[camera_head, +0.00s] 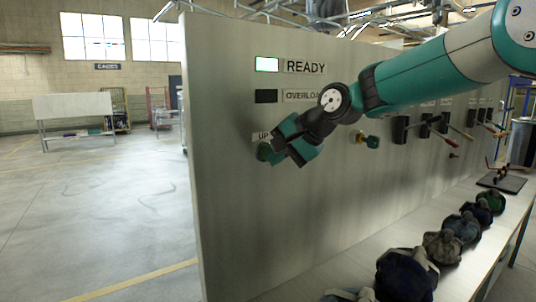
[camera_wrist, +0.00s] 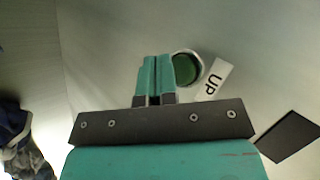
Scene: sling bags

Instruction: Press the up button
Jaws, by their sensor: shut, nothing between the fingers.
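The green round up button (camera_wrist: 186,69) sits in a silver ring on the panel, beside a white label reading UP (camera_wrist: 213,80). In the head view the button (camera_head: 263,151) is partly covered by my gripper (camera_head: 272,158), and the UP label (camera_head: 263,137) shows just above it. In the wrist view my gripper (camera_wrist: 155,62) has its two teal fingers together with nothing between them. The fingertips lie just left of the button in that view. I cannot tell whether they touch the panel or the button.
The pale panel (camera_head: 225,200) carries a lit READY lamp (camera_head: 267,64), a dark OVERLOAD lamp (camera_head: 266,96), a key switch (camera_head: 367,140) and several levers with red handles (camera_head: 436,133). Several sling bags (camera_head: 405,275) line the bench (camera_head: 340,268) below. Open floor lies left.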

